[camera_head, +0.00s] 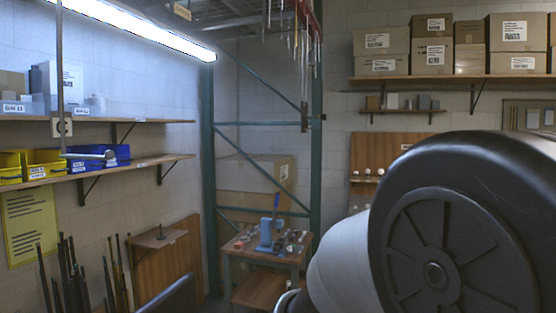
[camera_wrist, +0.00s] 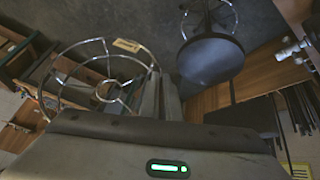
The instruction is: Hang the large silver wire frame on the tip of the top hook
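The large silver wire frame (camera_wrist: 106,91), a round ring with spokes and a small hub, shows left of centre in the wrist view. Its rim meets the two upright fingers of my gripper (camera_wrist: 161,96), which are close together and appear shut on it; the exact contact is small and dark. In the head view, a thin vertical rod (camera_head: 60,80) with a metal arm (camera_head: 92,156) is at the left. I cannot tell which part is the top hook.
Wall shelves (camera_head: 100,168) with yellow and blue bins (camera_head: 45,163) are at the left. A wooden workbench (camera_head: 262,258) with a blue tool stands at the back, near a green rack post (camera_head: 207,180). My arm fills the lower right of the head view.

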